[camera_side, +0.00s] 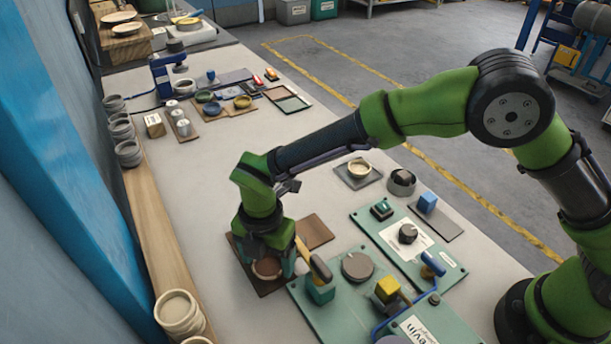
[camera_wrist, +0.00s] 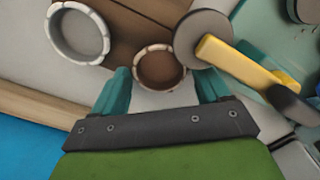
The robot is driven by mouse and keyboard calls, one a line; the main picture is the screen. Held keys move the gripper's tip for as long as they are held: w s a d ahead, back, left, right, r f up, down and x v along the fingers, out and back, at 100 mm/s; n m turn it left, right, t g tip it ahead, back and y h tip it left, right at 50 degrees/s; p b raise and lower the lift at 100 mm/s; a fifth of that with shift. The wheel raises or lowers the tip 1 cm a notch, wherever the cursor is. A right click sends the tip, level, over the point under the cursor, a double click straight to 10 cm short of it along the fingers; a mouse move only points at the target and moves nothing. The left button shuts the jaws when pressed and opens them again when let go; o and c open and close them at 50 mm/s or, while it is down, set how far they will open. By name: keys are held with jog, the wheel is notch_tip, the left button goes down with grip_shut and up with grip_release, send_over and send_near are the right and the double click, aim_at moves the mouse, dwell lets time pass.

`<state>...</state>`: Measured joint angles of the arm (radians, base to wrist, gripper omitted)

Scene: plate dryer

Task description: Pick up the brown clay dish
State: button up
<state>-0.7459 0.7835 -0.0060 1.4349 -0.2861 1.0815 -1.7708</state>
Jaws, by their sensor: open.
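The brown clay dish (camera_side: 267,268) is small and round, with a reddish-brown inside. It sits on a dark brown board (camera_side: 272,287) and is partly hidden by my gripper (camera_side: 267,263) in the side view. In the wrist view the dish (camera_wrist: 159,69) shows a pale scalloped rim. My gripper (camera_wrist: 164,82) is open there, with one teal finger on each side of the near part of the dish. The dish is not held. Whether the fingers touch it I cannot tell.
A pale grey bowl (camera_wrist: 77,33) stands left of the dish in the wrist view. A yellow-handled tool (camera_side: 304,250) and a teal panel with knobs (camera_side: 335,310) are close on the right. Another brown board (camera_side: 314,231) lies behind.

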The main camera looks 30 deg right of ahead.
jog(key=shift+f, duration=0.3)
jog(key=c, duration=0.8)
jog(key=shift+r, duration=0.15)
